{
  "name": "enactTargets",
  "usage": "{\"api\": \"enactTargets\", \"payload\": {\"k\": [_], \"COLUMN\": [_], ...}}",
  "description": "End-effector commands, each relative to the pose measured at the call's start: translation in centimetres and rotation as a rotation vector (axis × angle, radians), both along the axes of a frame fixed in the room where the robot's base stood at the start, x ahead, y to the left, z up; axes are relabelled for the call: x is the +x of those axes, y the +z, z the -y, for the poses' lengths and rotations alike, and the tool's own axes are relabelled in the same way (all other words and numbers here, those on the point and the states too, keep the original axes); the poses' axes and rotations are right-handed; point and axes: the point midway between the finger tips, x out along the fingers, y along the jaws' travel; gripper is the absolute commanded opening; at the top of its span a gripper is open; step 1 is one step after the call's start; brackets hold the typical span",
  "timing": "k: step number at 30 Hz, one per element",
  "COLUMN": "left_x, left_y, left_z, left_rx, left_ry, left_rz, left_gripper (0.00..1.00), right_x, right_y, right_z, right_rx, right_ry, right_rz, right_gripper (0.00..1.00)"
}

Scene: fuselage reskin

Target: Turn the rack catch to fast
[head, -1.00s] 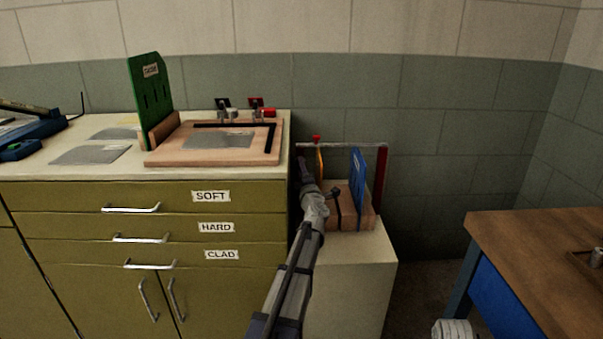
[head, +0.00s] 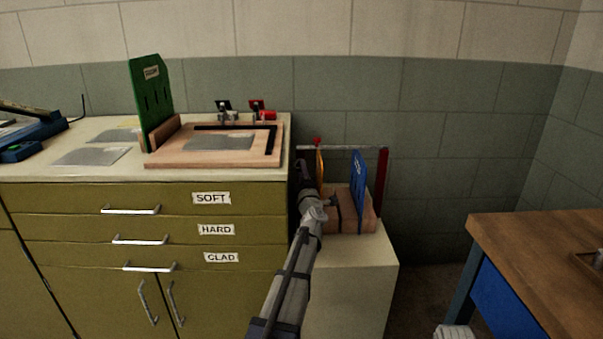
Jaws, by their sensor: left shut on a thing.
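The rack (head: 383,180) stands on a white pedestal, with a wooden block at its base, red posts and a grey bar across the top. A small red piece (head: 317,141), seemingly the rack catch, sits at the bar's left end and looks tilted. My left gripper (head: 304,168) is at the rack's left end, just below the red piece. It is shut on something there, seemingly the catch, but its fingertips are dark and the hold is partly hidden. A blue plate (head: 358,177) and an orange plate (head: 320,162) stand upright in the rack. My right gripper is out of view.
An olive cabinet (head: 150,195) with labelled drawers is at the left, with a wooden frame (head: 165,158) and green board (head: 150,100) on top. A wood-topped bench (head: 530,225) stands at the right. Floor shows between pedestal and bench.

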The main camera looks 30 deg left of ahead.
Motion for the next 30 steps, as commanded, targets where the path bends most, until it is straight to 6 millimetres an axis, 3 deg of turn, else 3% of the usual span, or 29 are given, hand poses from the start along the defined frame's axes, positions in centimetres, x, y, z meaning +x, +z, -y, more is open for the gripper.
{"api": "enactTargets", "payload": {"k": [1,8,20,30], "left_x": [0.0,0.0,-0.5,-4.3], "left_y": [0.0,0.0,-0.2,-1.3], "left_z": [0.1,0.0,0.4,3.5], "left_rx": [0.002,0.000,0.000,-0.001], "left_ry": [-0.002,-0.001,-0.001,-0.002], "left_rz": [-0.002,0.000,0.000,0.000], "left_gripper": [0.45,0.70,0.71,0.71], "right_x": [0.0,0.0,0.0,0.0], "right_y": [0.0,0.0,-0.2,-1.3], "right_z": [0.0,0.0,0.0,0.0], "right_rx": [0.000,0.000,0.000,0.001], "right_ry": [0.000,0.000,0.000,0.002], "right_rz": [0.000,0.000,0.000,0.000], "right_gripper": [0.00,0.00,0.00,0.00]}}
